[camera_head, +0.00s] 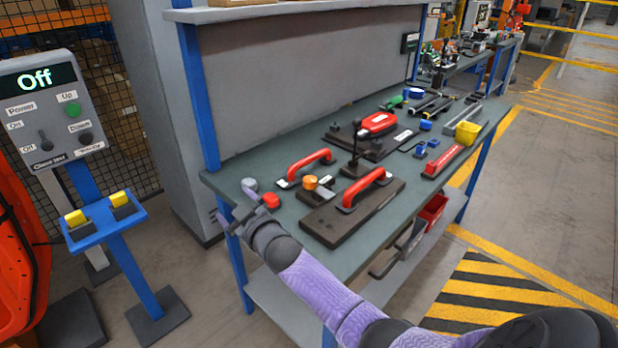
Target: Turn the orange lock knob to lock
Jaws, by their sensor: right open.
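The orange lock knob (310,183) sits on a small fitting on the workbench, between two red handles. The nearer red handle (366,189) is on a dark plate (340,222); the farther red handle (306,166) lies behind the knob. My right gripper (234,203) is open at the bench's left front corner, left of the orange knob and apart from it. A grey round piece (249,184) and a small red piece (271,200) show close to the gripper; whether it touches them I cannot tell. My left gripper is not in view.
A control box reading "Off" (50,110) stands at the left with a blue pedestal (105,217). Open floor lies at the right.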

